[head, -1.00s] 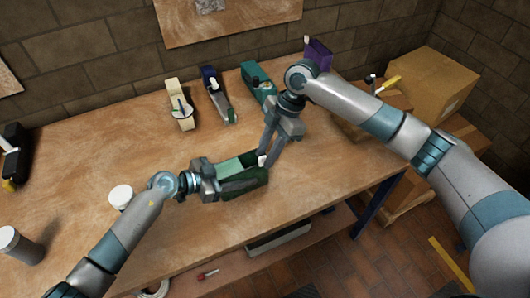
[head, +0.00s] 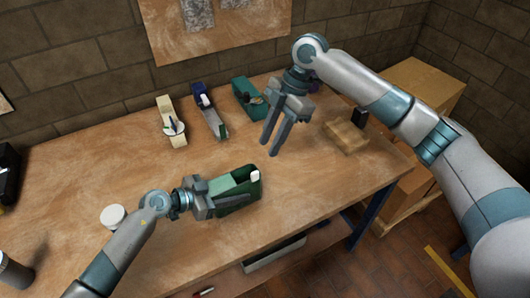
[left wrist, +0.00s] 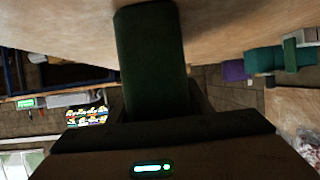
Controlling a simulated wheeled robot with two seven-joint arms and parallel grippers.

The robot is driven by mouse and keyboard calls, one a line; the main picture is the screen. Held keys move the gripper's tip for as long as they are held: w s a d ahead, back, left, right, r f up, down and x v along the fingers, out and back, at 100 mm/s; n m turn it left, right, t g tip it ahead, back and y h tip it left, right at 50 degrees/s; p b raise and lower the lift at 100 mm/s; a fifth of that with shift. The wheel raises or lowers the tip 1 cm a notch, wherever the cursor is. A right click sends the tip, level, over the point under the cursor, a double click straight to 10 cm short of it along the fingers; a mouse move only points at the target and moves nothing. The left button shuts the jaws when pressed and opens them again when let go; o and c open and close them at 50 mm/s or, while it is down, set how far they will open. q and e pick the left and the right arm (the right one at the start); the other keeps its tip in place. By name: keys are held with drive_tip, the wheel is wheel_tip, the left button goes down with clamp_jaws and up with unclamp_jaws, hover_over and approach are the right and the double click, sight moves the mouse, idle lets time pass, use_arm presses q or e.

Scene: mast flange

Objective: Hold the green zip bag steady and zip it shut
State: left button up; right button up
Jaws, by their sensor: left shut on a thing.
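The green zip bag (head: 241,199) stands on the table near the front, its top showing a lighter green opening. A white tab (head: 255,175) sits at the right end of its top. My left gripper (head: 228,195) is shut on the bag from its left side. The bag's dark green body also fills the upper middle of the left wrist view (left wrist: 152,60). My right gripper (head: 270,147) is above and behind the bag, clear of the tab, fingers pointing down with a gap between them and nothing held.
A cream holder (head: 170,122), a blue holder (head: 210,112) and a teal holder (head: 247,95) stand at the back. A wooden block or tray (head: 345,138) lies at the right with a black item (head: 360,117). A white lid (head: 112,217) is at the left. The table's middle is clear.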

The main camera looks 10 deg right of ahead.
drive_tip(key=shift+v, duration=1.05)
use_arm(q)
drive_tip(key=o, duration=1.2)
drive_tip(key=shift+o, duration=0.2)
drive_tip(key=shift+v, duration=3.75)
